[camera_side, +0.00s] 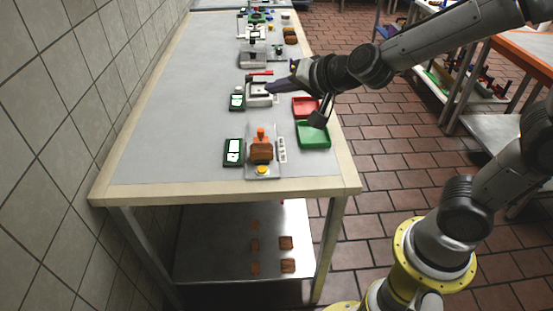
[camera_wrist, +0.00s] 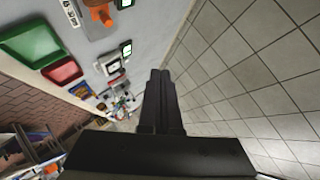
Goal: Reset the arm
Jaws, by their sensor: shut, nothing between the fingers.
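My gripper (camera_side: 279,87) is in the air over the table (camera_side: 180,130), with its fingers pointing left toward the tiled wall. It also shows in the wrist view (camera_wrist: 160,75), where the two black fingers are together with nothing between them. In the side view it appears above or in front of a small white device (camera_side: 257,100); the height between them is hard to tell.
A red tray (camera_side: 305,107) and a green tray (camera_side: 313,135) stand near the table's right edge. An orange and brown item (camera_side: 261,147) is at the near end. Several devices stand farther back. The table's left side is clear, beside the wall (camera_side: 60,110).

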